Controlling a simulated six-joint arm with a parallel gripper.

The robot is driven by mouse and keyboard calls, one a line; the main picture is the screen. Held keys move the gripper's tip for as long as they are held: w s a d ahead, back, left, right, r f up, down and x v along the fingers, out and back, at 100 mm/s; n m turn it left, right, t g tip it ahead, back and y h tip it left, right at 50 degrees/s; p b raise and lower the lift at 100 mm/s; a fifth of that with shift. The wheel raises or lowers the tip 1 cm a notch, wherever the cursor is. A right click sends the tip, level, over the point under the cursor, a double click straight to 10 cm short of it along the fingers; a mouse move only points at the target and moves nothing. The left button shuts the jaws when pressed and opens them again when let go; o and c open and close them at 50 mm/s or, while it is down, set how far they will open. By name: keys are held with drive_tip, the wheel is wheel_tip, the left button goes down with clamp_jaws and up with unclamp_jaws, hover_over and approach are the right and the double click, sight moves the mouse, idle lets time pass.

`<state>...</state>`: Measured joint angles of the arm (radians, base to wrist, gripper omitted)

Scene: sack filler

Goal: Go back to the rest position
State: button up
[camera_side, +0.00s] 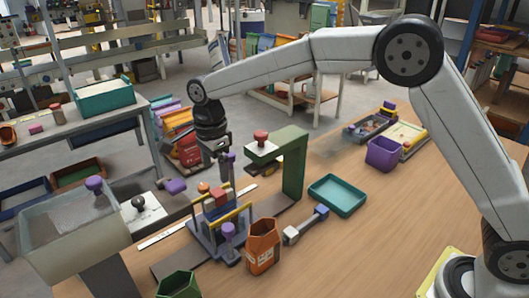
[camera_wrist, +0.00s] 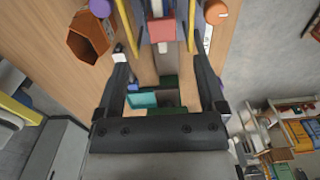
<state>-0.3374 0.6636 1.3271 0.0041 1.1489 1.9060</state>
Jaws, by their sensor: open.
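My gripper (camera_side: 219,160) hangs from my arm above the blue frame with yellow bars (camera_side: 222,222), left of the green C-shaped stand (camera_side: 293,165). In the wrist view my gripper (camera_wrist: 160,52) has its two fingers spread wide apart, with nothing held between them. A red block (camera_side: 219,197) sits in the blue frame below; it shows as a pinkish block (camera_wrist: 162,29) beyond the fingers in the wrist view. Whether the fingertips touch any part of the frame is hard to tell from the side.
A clear hopper (camera_side: 75,232) with a purple knob stands at left. The table's right front is clear.

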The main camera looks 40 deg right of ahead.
drive_tip(key=shift+s+d+n, duration=0.25)
drive_tip(key=shift+d+n, duration=0.15)
drive_tip(key=shift+d, duration=0.1)
drive_tip(key=s+d+f+n+t, duration=0.1)
drive_tip(key=s+d+f+n, duration=0.2)
drive_tip(key=s+d+n, duration=0.5)
drive_tip(key=s+d+f+n+t, duration=0.1)
drive_tip(key=s+d+f+n, duration=0.2)
drive_tip(key=s+d+n, duration=0.6)
drive_tip(key=s, duration=0.5)
drive_tip(key=shift+s+f+t, duration=0.3)
drive_tip(key=shift+f, duration=0.1)
